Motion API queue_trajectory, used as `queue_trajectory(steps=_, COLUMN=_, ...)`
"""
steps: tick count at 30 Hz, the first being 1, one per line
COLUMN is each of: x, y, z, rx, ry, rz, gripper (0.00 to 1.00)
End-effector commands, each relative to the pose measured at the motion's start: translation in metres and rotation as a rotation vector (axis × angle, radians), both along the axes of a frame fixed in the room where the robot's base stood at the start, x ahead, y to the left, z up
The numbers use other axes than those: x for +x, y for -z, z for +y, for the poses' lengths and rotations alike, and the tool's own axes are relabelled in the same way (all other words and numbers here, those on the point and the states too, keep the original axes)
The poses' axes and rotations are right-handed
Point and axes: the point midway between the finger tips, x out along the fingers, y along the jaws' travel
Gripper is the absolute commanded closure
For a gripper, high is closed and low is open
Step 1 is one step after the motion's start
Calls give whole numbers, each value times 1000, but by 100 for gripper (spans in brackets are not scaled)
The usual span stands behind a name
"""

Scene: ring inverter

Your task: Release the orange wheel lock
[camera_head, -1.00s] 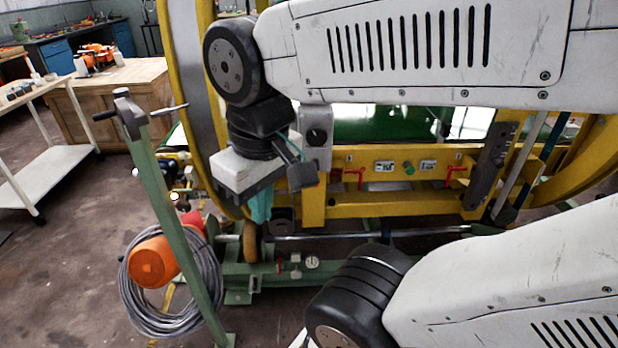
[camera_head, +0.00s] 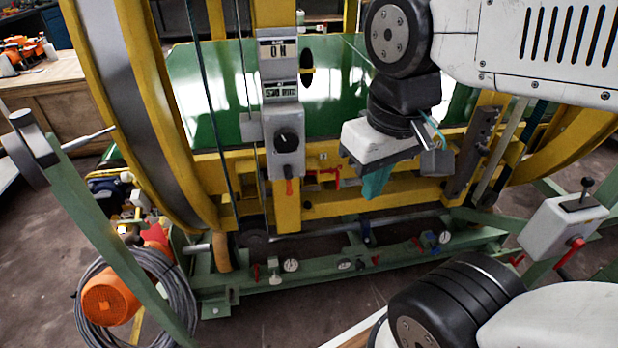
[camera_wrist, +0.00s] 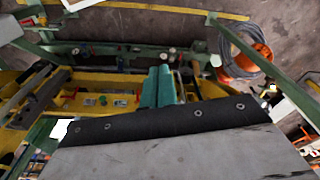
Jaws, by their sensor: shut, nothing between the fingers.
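My gripper (camera_head: 375,184) has teal fingers and hangs right of centre in the head view, in front of the yellow frame. It is shut and empty; the wrist view also shows its fingers (camera_wrist: 157,88) together. I cannot tell for sure which part is the orange wheel lock. A small orange-red handle (camera_head: 289,187) hangs under the grey control box (camera_head: 285,135), left of my gripper. Red valve handles (camera_head: 325,175) sit on the yellow beam just left of my gripper. Below left, an orange-tan roller wheel (camera_head: 222,252) touches the ring.
A yellow and grey ring (camera_head: 140,90) rises at left, with a green plate (camera_head: 215,85) behind. A green post (camera_head: 120,240), an orange motor (camera_head: 112,300) and coiled cable stand front left. A grey box with a red lever (camera_head: 565,225) is at right.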

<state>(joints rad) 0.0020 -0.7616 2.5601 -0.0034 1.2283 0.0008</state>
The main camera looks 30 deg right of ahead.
Motion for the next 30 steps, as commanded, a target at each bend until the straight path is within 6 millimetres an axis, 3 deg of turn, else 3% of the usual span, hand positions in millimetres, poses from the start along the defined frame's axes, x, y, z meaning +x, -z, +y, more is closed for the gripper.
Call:
queue_trajectory(steps=10, x=1, y=0, z=0, rx=-1, ry=1, rz=1, gripper=100)
queue_trajectory(steps=14, x=12, y=1, z=-2, rx=-31, ry=23, rz=16, gripper=100)
queue_trajectory(steps=17, x=34, y=5, z=-4, rx=-90, ry=67, rz=36, gripper=100)
queue_trajectory(steps=23, x=107, y=26, z=-1, rx=-271, ry=176, rz=27, gripper=100)
queue_trajectory(steps=30, x=200, y=74, z=42, rx=-438, ry=241, rz=-99, gripper=100)
